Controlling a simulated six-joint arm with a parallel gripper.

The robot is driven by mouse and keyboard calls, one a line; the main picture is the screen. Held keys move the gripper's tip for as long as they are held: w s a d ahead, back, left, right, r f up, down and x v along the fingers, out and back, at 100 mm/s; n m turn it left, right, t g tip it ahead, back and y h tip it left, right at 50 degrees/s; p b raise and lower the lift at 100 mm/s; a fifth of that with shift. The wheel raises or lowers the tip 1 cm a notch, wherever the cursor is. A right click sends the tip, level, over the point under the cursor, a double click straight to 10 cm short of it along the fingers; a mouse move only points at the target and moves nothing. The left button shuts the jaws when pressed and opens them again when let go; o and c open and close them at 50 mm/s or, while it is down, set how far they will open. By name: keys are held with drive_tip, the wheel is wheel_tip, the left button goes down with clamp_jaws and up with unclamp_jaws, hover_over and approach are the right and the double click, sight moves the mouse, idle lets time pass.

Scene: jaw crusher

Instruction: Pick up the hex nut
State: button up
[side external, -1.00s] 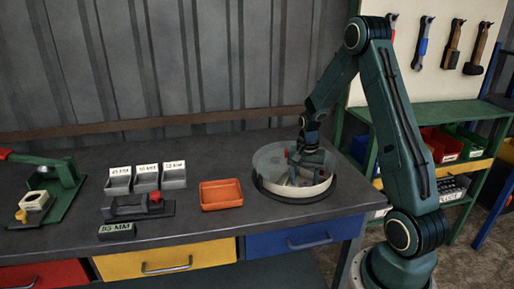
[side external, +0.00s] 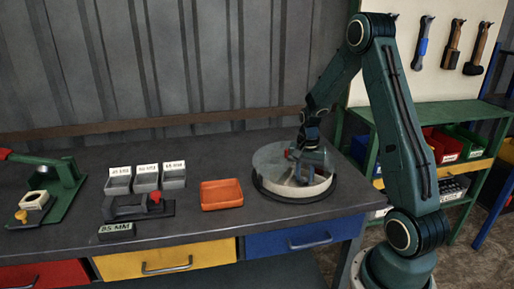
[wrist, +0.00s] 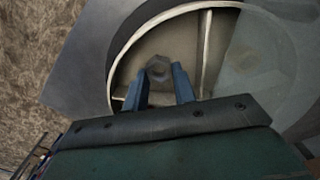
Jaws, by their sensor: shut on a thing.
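The hex nut (wrist: 158,68) is grey with a round hole and shows in the wrist view inside a round pale pan (wrist: 122,62). My gripper (wrist: 159,70) has its two blue fingers on either side of the nut at their tips, and it is shut on it. In the side view my gripper (side external: 304,176) reaches down into the round pan (side external: 290,192). The nut cannot be made out there. Whether the nut touches the pan's floor is hard to tell.
A divider (wrist: 206,50) splits the pan, and a see-through cover lies over the right part, with a blurred shape under it. An orange tray (side external: 221,206) stands left of the pan. Labelled grey bins (side external: 146,184) and a green press (side external: 62,190) are farther left.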

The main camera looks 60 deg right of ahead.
wheel_tip(320, 180, up, 19)
idle(0.5)
drive_tip(key=shift+f, duration=0.15)
idle(0.4)
